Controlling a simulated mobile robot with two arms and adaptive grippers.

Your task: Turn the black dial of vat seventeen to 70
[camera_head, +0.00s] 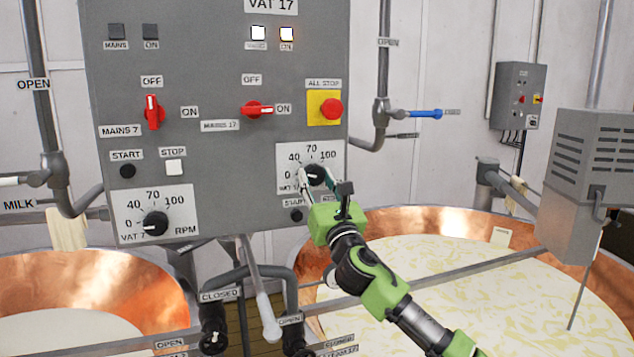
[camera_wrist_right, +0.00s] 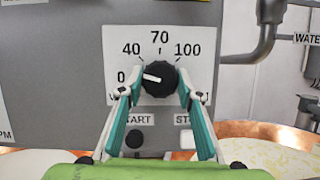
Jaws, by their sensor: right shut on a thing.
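The black dial of vat seventeen (camera_head: 316,174) is on the lower right of the grey panel, on a white scale plate marked 0, 40, 70 and 100. In the right wrist view the same dial (camera_wrist_right: 160,79) shows its white pointer turned left, close to the 0 mark. My right gripper (camera_head: 313,178) has its fingers on either side of the dial and is shut on it. The right wrist view shows the two fingers (camera_wrist_right: 160,92) at the dial's left and right edges. They partly cover the plate's lower corners. My left gripper is not in view.
A similar vat 7 dial (camera_head: 156,223) sits lower left. Red switches, mains 7 (camera_head: 153,112) and mains 17 (camera_head: 257,110), and a red all-stop button (camera_head: 331,108) are above. Start button (camera_wrist_right: 134,139) lies just below the dial. A copper vat (camera_head: 450,222) stands behind my arm.

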